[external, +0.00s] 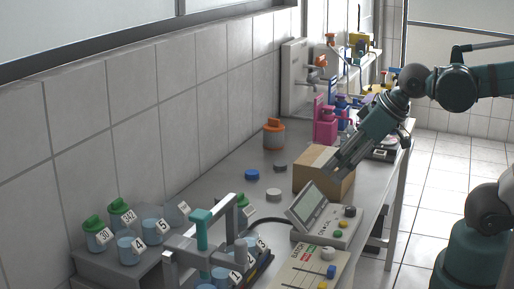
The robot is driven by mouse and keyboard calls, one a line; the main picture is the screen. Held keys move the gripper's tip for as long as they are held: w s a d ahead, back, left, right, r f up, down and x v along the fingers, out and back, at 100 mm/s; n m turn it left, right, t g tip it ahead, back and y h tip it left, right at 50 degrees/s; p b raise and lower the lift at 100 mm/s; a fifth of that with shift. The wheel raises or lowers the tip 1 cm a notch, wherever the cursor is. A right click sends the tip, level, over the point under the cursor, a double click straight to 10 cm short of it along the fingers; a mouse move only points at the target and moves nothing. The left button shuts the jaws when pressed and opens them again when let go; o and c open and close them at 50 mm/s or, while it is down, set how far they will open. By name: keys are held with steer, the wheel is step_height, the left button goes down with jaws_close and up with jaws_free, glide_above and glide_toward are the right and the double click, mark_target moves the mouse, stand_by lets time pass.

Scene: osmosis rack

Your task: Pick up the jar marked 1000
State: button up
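I cannot read a 1000 label on any jar in the external view. Two green-lidded jars stand at the lower left: a jar marked 30 (96,238) and a jar that seems marked 342 (122,216). Lidless jars there include one marked 4 (130,250) and one marked 5 (156,233). Another green-lidded jar (243,207) is partly hidden behind a grey frame.
The cardboard box (312,177) and a console with a screen (318,210) stand on the bench's right side. A grey frame with a teal handle (201,230) stands in front. Loose lids, one blue (252,174), lie mid-bench. Pink equipment (325,122) stands farther back.

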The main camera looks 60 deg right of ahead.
stand_by(0.3)
steer(key=shift+o, duration=1.3)
steer(key=m+g+p, duration=0.6)
steer(key=g+p, duration=0.1)
steer(key=p, duration=0.6)
glide_above(241, 201)
steer(key=f, duration=0.6)
steer(key=shift+s+d+f, duration=0.15)
steer(key=shift+s+d, duration=0.1)
steer(key=shift+s, duration=0.15)
steer(key=shift+w+a+f+p, duration=0.15)
steer(key=shift+w+f, duration=0.1)
steer(key=shift+f, duration=0.25)
steer(key=shift+w+a+f+p, duration=0.15)
steer(key=shift+w+f, duration=0.1)
steer(key=shift+f, duration=0.25)
